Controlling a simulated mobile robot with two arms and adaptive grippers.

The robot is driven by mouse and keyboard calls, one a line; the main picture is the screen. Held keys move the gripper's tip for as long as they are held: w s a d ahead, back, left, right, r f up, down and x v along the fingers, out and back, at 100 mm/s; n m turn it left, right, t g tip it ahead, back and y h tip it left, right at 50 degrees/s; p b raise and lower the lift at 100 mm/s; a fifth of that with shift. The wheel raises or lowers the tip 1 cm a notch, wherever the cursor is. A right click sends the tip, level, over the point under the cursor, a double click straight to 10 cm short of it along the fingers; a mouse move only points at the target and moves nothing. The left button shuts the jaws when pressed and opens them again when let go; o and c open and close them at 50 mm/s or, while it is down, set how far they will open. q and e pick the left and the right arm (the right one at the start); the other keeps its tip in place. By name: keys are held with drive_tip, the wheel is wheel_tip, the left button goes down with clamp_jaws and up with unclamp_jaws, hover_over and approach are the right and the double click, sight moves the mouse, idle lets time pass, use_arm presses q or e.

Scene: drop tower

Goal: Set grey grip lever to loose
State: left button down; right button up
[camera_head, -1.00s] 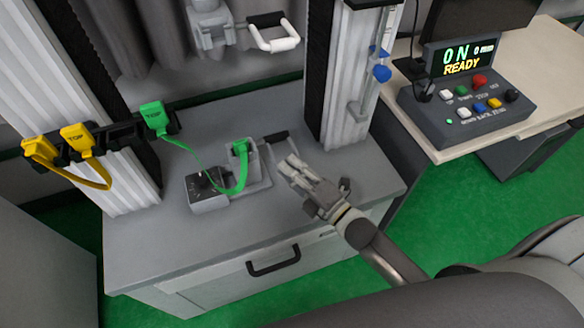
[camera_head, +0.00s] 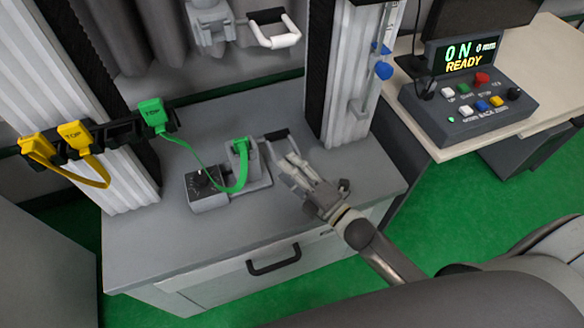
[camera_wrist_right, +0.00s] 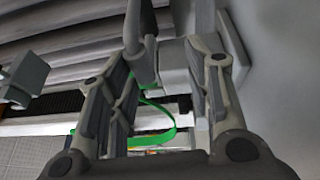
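A grey fixture (camera_head: 258,178) stands on the grey cabinet top, with a green strap end in its upright part. A grey lever with a dark grip (camera_head: 274,135) sticks out at its back right. No label for its setting is readable. My right gripper (camera_head: 287,165) is just right of and in front of the fixture, close to the lever. In the right wrist view its two fingers (camera_wrist_right: 165,62) are apart, with a dark lever bar (camera_wrist_right: 140,35) showing beyond and between them. Contact cannot be told. My left gripper is not in view.
A carriage with a white handle (camera_head: 275,38) hangs above. A white column (camera_head: 345,85) stands behind right. A button panel (camera_head: 470,105) sits on the desk.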

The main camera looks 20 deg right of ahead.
drive_tip(key=shift+s+f, duration=0.1)
drive_tip(key=v, duration=1.1)
drive_tip(key=shift+s+d, duration=0.2)
drive_tip(key=shift+s, duration=0.15)
drive_tip(key=shift+w, duration=0.1)
